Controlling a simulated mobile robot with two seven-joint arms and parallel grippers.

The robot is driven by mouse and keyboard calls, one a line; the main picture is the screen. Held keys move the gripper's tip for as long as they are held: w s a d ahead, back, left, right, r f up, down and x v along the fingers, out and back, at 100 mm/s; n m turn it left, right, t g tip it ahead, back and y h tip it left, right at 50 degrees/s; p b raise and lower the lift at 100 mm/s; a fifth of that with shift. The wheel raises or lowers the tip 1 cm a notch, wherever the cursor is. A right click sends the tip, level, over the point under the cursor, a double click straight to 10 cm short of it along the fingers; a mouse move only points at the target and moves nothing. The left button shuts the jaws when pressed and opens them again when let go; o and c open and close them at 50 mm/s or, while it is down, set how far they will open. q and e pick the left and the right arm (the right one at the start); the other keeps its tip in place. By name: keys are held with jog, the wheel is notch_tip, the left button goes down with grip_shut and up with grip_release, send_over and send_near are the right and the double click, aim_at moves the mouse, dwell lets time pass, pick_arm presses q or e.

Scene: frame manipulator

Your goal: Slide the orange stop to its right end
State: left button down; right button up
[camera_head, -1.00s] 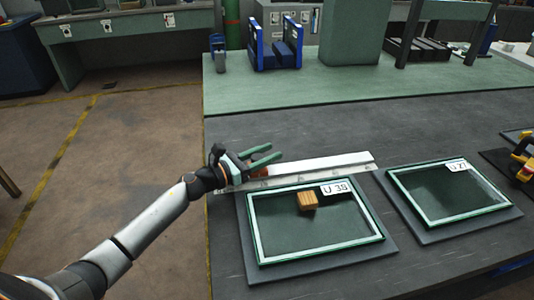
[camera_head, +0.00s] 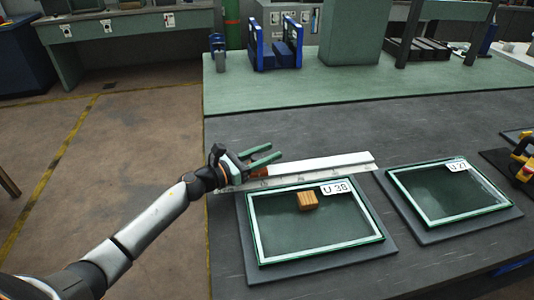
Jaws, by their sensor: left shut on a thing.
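The orange stop (camera_head: 260,171) sits at the left part of a pale rail (camera_head: 325,163) that lies along the table. Only a small part of the stop shows, as my gripper covers the rest. My left gripper (camera_head: 264,155), with green fingers, is at the stop and shut on it. The rail runs on to the right of the gripper, and its right end is bare. My right gripper is not in view.
In front of the rail stands a green-framed tray (camera_head: 318,256) marked U 38 with a wooden block (camera_head: 308,201) in it. A second framed tray (camera_head: 450,222) is to its right. Blue stands (camera_head: 289,50) are at the back. The dark table behind the rail is clear.

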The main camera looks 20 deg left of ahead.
pick_arm(q)
jog(key=shift+d, duration=0.1)
jog(key=w+d, duration=0.1)
jog(key=d, duration=0.1)
jog(key=w+d, duration=0.2)
jog(key=w+d+b, duration=0.1)
jog(key=w+d, duration=0.1)
jog(key=d, duration=0.1)
jog(key=shift+w, duration=0.25)
jog(key=shift+c, duration=2.2)
grip_release()
jog(key=shift+s, duration=0.15)
jog(key=b+v, duration=0.1)
jog(key=v, duration=1)
jog(key=shift+s+a+f, duration=0.1)
jog(key=shift+s+a, duration=0.3)
jog(key=shift+s, duration=0.15)
